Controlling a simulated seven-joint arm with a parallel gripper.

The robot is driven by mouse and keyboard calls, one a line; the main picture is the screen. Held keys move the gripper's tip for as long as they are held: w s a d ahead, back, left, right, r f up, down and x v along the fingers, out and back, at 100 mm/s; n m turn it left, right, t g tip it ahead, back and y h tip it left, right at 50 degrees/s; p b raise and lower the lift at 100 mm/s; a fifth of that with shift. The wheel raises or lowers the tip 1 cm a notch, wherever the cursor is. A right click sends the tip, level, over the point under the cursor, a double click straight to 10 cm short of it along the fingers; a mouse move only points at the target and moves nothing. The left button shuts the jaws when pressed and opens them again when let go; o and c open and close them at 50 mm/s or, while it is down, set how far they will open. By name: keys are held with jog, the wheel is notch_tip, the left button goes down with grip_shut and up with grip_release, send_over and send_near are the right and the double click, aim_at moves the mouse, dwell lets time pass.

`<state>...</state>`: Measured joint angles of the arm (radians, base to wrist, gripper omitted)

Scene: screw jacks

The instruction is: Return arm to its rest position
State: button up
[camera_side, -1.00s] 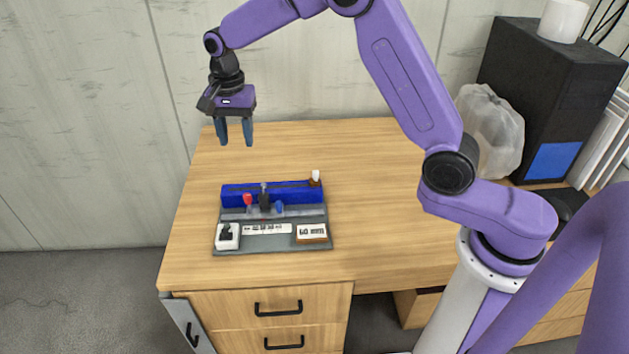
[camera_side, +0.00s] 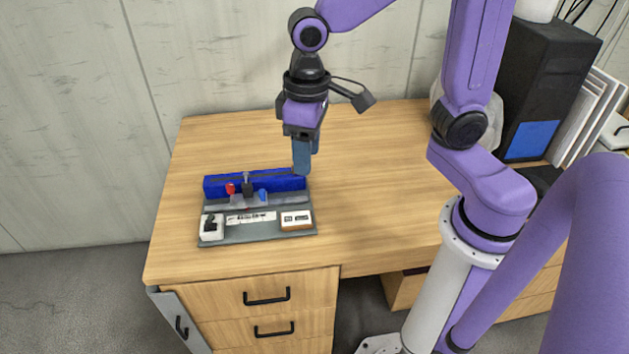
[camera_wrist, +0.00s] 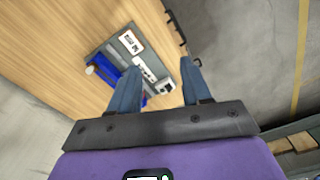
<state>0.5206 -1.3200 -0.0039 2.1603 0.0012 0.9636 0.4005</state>
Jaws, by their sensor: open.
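My gripper (camera_side: 304,158) hangs above the desk in the side view, fingers pointing down, near the right end of the blue block. In the wrist view its two blue fingers (camera_wrist: 156,92) are apart with nothing held between them. The screw jack fixture is a grey base plate (camera_side: 262,234) with a long blue block (camera_side: 222,187) along its back. A red knob (camera_side: 230,188), a dark upright post (camera_side: 247,187) and a small blue piece (camera_side: 263,195) stand in its middle. In the wrist view the fixture's blue block (camera_wrist: 104,72) is partly hidden by the left finger.
The wooden desk (camera_side: 380,190) is clear right of the fixture. A white block with a black part (camera_side: 211,227) and a labelled block (camera_side: 296,220) sit on the plate's front corners. A black box (camera_side: 540,85) and a clear plastic bag (camera_side: 436,92) stand at the back right.

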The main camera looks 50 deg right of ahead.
jog(key=s+d+n, duration=0.3)
jog(key=s+n, duration=0.1)
jog(key=s, duration=0.3)
jog(key=s+d+f+n, duration=0.1)
jog(key=s+d+n, duration=0.3)
jog(key=s, duration=0.3)
jog(key=shift+d+f, duration=0.15)
jog(key=shift+f, duration=0.15)
dwell(0.9)
